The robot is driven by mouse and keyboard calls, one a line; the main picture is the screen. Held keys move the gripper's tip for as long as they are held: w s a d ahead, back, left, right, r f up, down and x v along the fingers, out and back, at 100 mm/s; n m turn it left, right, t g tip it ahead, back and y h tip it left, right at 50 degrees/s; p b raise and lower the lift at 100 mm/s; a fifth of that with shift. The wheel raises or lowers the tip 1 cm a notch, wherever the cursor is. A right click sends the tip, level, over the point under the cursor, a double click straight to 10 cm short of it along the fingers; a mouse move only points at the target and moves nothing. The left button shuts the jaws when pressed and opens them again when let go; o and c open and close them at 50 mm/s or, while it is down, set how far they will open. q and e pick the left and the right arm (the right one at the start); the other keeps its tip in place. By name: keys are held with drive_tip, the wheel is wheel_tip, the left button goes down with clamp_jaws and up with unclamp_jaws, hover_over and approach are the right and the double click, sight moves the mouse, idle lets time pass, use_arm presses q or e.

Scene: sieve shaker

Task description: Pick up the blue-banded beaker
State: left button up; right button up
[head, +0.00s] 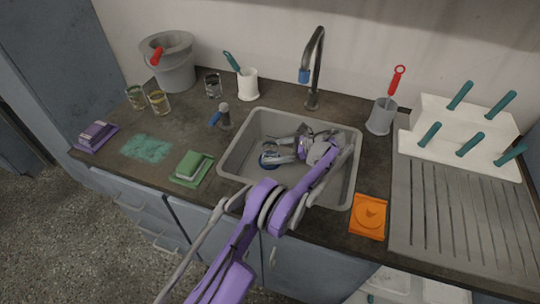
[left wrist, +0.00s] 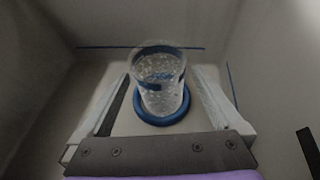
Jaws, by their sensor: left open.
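The blue-banded beaker (left wrist: 160,88) is clear glass with a blue band near its rim and a blue ring around its foot. It stands inside the grey sink (head: 237,147). In the left wrist view it appears between the two fingers of my left gripper, with a visible gap on either side. In the head view my left gripper (head: 272,150) reaches down into the sink, open, and only a bit of the beaker's blue ring (head: 265,160) shows beside the fingers. My right gripper is not in view.
The sink walls surround my left gripper closely. A tap (head: 314,70) rises behind the sink. Other glasses (head: 159,103) stand at the left of the counter. A grey bucket (head: 174,72) is at the back left. An orange item (head: 368,228) lies right of the sink.

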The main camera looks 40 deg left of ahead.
sight(262, 160)
use_arm(q)
drive_tip(key=x, duration=0.4)
drive_tip(key=shift+s+a+f, duration=0.15)
drive_tip(key=shift+a, duration=0.15)
drive_tip(key=c, duration=1.5)
